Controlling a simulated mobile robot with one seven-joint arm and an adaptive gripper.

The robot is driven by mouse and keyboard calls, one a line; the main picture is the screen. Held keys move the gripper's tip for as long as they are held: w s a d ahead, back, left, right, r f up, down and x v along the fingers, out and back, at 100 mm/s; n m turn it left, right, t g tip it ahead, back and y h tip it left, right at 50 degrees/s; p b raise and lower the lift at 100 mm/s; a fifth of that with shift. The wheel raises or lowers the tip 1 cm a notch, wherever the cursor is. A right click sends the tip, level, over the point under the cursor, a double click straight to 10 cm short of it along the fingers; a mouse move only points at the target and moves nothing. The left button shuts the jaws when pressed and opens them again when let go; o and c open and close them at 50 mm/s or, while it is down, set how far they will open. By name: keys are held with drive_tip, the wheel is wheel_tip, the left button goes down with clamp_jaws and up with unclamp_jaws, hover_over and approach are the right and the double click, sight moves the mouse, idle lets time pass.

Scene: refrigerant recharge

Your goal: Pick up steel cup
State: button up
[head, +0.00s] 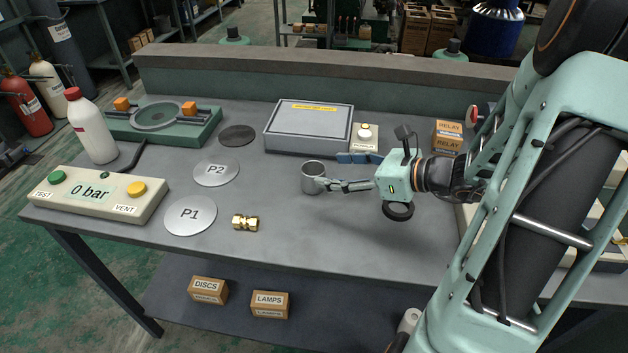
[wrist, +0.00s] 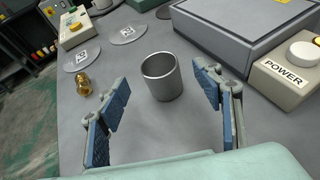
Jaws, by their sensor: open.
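The steel cup (head: 312,178) stands upright on the grey table, right of the P2 disc in the head view. It also shows in the wrist view (wrist: 161,78), with its open rim up and its inside empty. My gripper (head: 335,172) reaches in from the right, close to the cup. In the wrist view my gripper (wrist: 160,102) is open, with one blue-padded finger on each side. The cup lies just beyond the fingertips, centred between them, and the pads do not appear to touch it.
A grey box (head: 308,128) stands behind the cup, with a POWER button box (head: 365,137) beside it. A brass fitting (head: 245,222) lies front left, near the P1 disc (head: 190,215) and P2 disc (head: 215,172). The table in front of the cup is clear.

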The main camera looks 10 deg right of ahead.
sight(304, 170)
drive_tip(key=b+x, duration=0.1)
drive_tip(key=x, duration=0.6)
drive_tip(key=shift+s+f, duration=0.1)
drive_tip(key=shift+s, duration=0.05)
drive_tip(key=c, duration=1.3)
